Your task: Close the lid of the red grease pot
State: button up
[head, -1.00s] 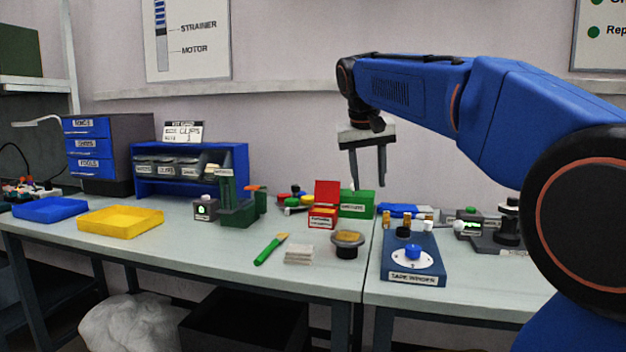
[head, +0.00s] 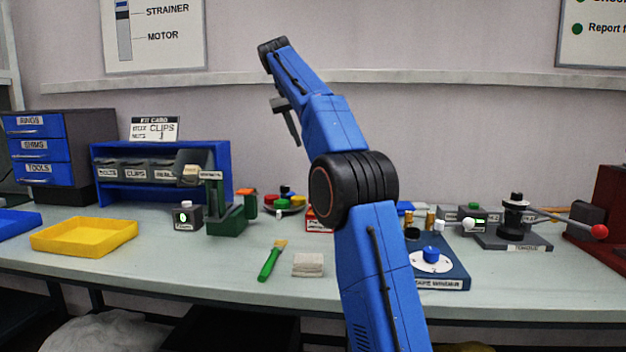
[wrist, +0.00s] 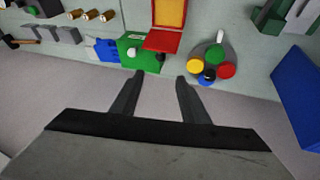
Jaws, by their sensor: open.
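The red grease pot (head: 318,221) shows only as a narrow red part with a white label in the head view; my arm hides the rest, including its lid. In the wrist view the pot (wrist: 165,41) is open, red around a yellow area, beside the green box (wrist: 130,49). My gripper (head: 295,138) is raised high above the bench in the head view. In the wrist view my gripper (wrist: 160,76) is open and empty, its two fingers spread, with the pot beyond the fingertips and apart from them.
A dish of coloured knobs (wrist: 211,69) lies beside the pot. A green stand (head: 226,213), a brush (head: 270,262) and a pale pad (head: 308,265) are to the left in the head view. The blue tape winder (head: 450,272) is at right.

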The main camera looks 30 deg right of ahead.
jog(key=x, duration=1.7)
jog(key=shift+w+f, duration=0.15)
jog(key=shift+f, duration=0.05)
grip_shut()
